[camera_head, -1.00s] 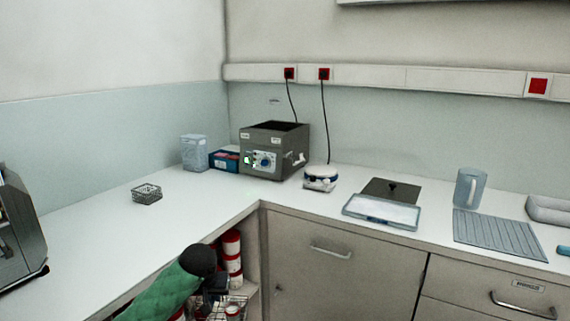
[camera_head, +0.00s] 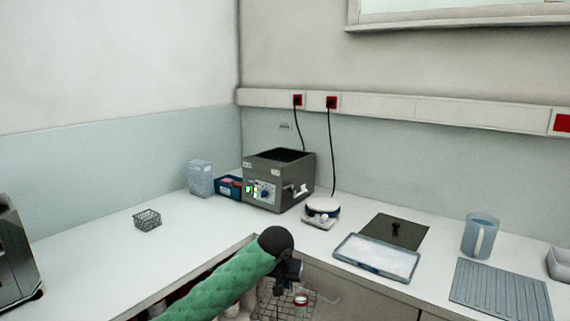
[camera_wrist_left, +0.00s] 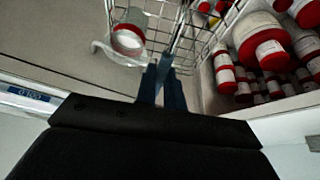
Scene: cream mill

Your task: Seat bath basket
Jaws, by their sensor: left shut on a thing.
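The grey bath (camera_head: 267,190) stands in the back corner of the counter, its dark top open. Its control panel faces front. My left gripper (camera_head: 290,272), at the end of the green-sleeved arm, is low in front of the counter edge. It is shut on a wire basket (camera_head: 270,306), partly cut off below. The basket holds a white jar with red (camera_head: 300,300). In the left wrist view the closed fingers (camera_wrist_left: 163,82) meet the basket's wire (camera_wrist_left: 190,40), with the jar (camera_wrist_left: 128,40) inside. A white curved handle shows beside it. My right gripper is not in view.
A dark lid with a knob (camera_head: 395,230) and a white-topped tray (camera_head: 376,258) lie right of a small round device (camera_head: 321,211). Red-lidded jars (camera_wrist_left: 262,40) crowd the shelf below. A clear container (camera_head: 201,179) stands left of the bath.

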